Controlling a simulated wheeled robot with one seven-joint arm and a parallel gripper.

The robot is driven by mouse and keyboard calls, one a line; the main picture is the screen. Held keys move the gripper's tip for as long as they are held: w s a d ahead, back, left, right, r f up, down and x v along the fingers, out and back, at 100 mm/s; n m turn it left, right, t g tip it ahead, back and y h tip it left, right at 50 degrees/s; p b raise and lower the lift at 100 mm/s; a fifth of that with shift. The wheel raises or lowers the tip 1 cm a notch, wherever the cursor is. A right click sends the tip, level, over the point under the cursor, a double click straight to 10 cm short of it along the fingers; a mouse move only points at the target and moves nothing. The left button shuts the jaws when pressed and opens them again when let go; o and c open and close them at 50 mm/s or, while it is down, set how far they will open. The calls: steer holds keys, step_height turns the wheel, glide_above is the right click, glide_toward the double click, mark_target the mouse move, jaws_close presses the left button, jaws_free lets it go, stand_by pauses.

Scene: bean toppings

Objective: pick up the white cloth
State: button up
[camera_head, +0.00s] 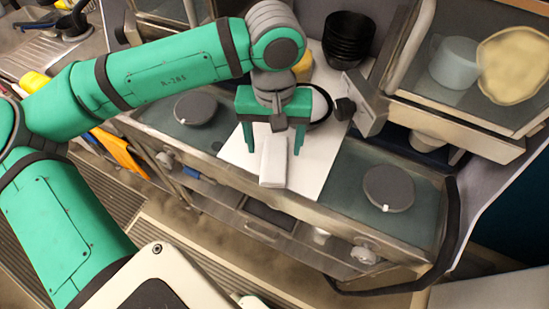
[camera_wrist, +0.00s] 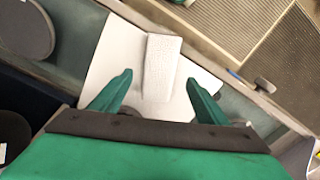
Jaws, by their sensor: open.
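The white cloth (camera_head: 273,161) is a folded, narrow white block lying on a white board (camera_head: 314,160) on the counter. In the wrist view the cloth (camera_wrist: 161,66) shows a textured top and runs between and beyond my two green fingers. My gripper (camera_head: 274,150) is above the board, pointing down, with one finger on each side of the cloth. In the wrist view my gripper (camera_wrist: 161,88) is open, with gaps between the fingers and the cloth.
Grey round discs (camera_head: 388,188) and (camera_head: 196,108) lie on the counter either side of the board. Stacked black bowls (camera_head: 348,38) stand behind. A shelf at right holds a clear jug (camera_head: 455,62). The counter's front edge is close to the cloth.

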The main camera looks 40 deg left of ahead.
mark_target(274, 158)
steer(key=shift+s+f, duration=0.1)
steer(key=shift+f, duration=2.5)
steer(key=c, duration=1.2)
steer(key=shift+c, duration=0.2)
steer(key=shift+r, duration=0.1)
steer(key=shift+r, duration=0.45)
step_height(274, 158, up, 3)
steer(key=shift+s+d+f, duration=0.1)
steer(key=shift+s+f, duration=0.05)
steer(key=shift+f, duration=0.05)
steer(key=s+r, duration=0.2)
steer(key=s+d+r, duration=0.1)
steer(key=s+r, duration=0.1)
steer(key=r, duration=0.1)
steer(key=shift+s+d+r, duration=0.15)
steer(key=shift+s+r, duration=0.05)
steer(key=shift+s, duration=0.05)
steer(key=s+d+r, duration=0.2)
steer(key=s+r, duration=0.2)
steer(key=s, duration=0.4)
steer(key=shift+s+d, duration=0.3)
